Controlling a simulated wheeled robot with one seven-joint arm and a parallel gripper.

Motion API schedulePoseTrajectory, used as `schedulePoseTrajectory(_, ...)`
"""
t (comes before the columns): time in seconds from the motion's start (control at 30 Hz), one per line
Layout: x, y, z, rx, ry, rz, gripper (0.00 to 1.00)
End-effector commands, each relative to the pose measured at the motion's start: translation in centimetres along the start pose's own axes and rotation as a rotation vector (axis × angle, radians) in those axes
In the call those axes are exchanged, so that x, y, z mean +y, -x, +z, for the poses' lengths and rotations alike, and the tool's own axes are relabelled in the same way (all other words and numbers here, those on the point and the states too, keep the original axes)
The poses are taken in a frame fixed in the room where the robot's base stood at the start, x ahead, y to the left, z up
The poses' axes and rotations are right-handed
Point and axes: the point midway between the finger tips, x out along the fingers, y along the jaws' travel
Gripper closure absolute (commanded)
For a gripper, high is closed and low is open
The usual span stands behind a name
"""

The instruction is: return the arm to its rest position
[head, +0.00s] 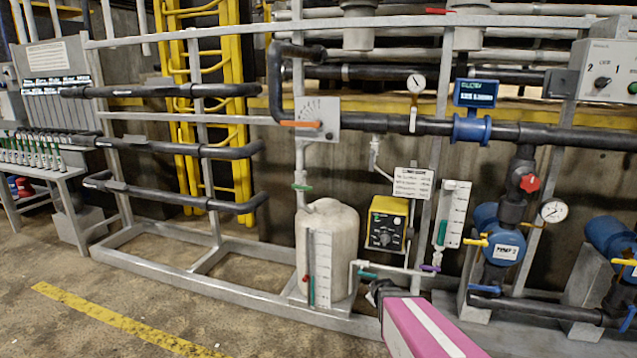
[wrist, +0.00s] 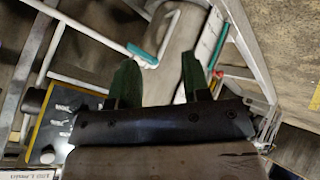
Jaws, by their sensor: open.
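My gripper (wrist: 157,74) shows in the wrist view with its two dark green fingers spread apart and nothing between them. Beyond the fingers are the pale tank and thin white pipes with a teal handle (wrist: 142,55). In the head view my pink and white arm (head: 425,328) comes up from the bottom edge. Its dark end (head: 380,290) appears just right of the tank's base, in front of the frame's lower rail. The fingers are hard to make out there. The arm is out in front of the pipe rack.
The pale tank (head: 338,225), yellow dosing pump (head: 386,224) and white pipe with a teal handle (head: 367,275) are close to my gripper. A blue pump (head: 500,236) stands to the right. The metal rail (head: 240,293) runs low along the front. The floor (head: 130,300) at left is clear.

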Motion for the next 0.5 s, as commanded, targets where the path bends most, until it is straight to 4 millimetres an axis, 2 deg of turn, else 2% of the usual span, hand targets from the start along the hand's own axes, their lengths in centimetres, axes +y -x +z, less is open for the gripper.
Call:
schedulePoseTrajectory(0.03,-0.6,2.1,0.3,-0.055,-0.072,-0.045,0.56)
schedulePoseTrajectory(0.3,-4.1,11.2,2.3,-0.405,-0.449,-0.249,0.56)
schedulePoseTrajectory(0.4,-5.2,14.1,2.9,-0.520,-0.548,-0.290,0.56)
schedulePoseTrajectory(0.5,-6.0,16.2,3.3,-0.607,-0.615,-0.315,0.56)
